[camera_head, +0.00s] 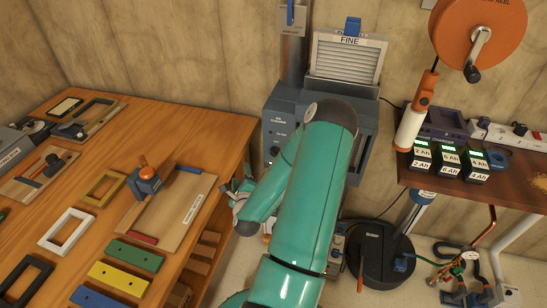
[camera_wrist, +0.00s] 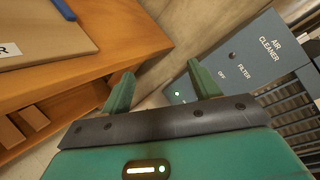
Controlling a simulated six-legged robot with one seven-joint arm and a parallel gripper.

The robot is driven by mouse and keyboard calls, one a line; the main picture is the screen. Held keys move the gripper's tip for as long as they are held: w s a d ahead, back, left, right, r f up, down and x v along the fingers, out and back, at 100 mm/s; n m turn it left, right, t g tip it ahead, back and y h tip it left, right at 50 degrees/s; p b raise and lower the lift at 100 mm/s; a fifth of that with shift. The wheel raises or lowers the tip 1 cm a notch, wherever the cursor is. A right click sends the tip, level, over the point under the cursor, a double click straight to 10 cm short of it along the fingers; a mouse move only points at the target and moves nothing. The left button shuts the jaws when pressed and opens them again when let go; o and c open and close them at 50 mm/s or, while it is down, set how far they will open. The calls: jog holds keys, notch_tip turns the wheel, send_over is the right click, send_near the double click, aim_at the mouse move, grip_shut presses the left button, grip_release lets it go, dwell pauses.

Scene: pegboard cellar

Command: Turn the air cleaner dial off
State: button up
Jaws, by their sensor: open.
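The air cleaner (camera_head: 284,112) is a grey-blue cabinet against the wall, partly hidden by my arm. Its front has a small dark round knob (camera_head: 275,151), which looks like the dial. The dial does not show clearly there; my right finger covers part of the panel. My gripper (camera_wrist: 162,85) is open and empty, its fingers apart, left of the panel. In the head view, my gripper (camera_head: 236,190) is beside the bench edge.
A wooden bench (camera_head: 75,130) with frames, coloured bars and a board (camera_head: 150,222) stands close on the left. A shelf (camera_head: 520,193) with battery packs and an orange reel (camera_head: 470,30) are at right.

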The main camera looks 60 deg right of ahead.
aim_at(275, 155)
jog(key=s+d+f+m+g+h, duration=0.25)
jog(key=s+m+g+h, duration=0.2)
jog(key=s+m, duration=0.45)
jog(key=shift+g, duration=0.25)
jog(key=x, duration=1.3)
jog(key=shift+w+d+r, duration=0.1)
jog(key=shift+w+d, duration=0.1)
jog(key=shift+d, duration=0.1)
jog(key=c, duration=1)
